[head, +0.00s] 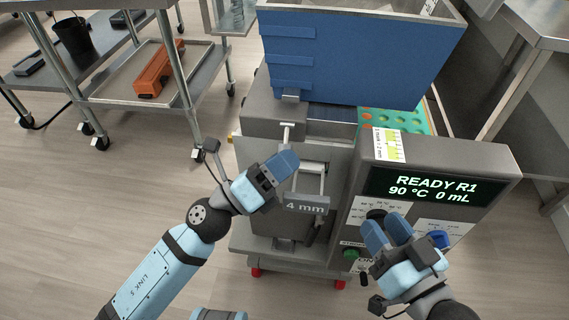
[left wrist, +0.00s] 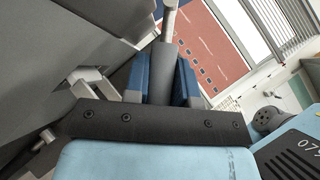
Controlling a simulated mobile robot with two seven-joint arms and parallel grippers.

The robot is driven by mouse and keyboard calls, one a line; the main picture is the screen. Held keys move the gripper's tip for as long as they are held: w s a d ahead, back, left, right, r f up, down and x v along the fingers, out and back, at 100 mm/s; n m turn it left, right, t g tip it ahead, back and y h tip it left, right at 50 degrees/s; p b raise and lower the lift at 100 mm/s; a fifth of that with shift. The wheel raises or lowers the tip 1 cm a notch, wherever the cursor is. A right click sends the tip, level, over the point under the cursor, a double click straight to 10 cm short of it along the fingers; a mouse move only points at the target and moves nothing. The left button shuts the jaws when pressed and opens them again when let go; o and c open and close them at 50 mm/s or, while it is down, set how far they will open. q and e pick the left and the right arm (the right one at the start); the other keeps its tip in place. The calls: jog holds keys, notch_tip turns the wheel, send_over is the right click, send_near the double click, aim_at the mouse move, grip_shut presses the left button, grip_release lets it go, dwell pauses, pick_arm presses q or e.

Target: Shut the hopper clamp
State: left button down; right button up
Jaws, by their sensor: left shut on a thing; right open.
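The hopper clamp's metal rod (head: 286,134) comes down from the machine's front below the blue hopper (head: 330,55). My left gripper (head: 284,162) is at the lower end of this rod. In the left wrist view its two blue fingers (left wrist: 172,88) are shut on the clamp's dark grey handle (left wrist: 170,62), one on each side, with the pale rod leading away at the top. My right gripper (head: 387,234) is open and empty in front of the control panel.
The machine's display (head: 434,188) reads READY R1, 90 °C, 0 mL. A bracket marked 4 mm (head: 306,204) sits just right of my left gripper. A shelf cart (head: 130,100) stands back left.

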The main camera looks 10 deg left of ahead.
pick_arm(q)
jog(key=c, duration=0.9)
grip_release()
jog(key=shift+c, duration=0.2)
jog(key=b+v, duration=0.1)
jog(key=v, duration=1.2)
jog(key=shift+s+a+f+b, duration=0.15)
jog(key=shift+s+a+b, duration=0.1)
jog(key=shift+a+b, duration=0.1)
pick_arm(e)
jog(key=shift+a+f+g, duration=0.1)
jog(key=shift+f+g, duration=0.4)
jog(key=shift+f, duration=0.65)
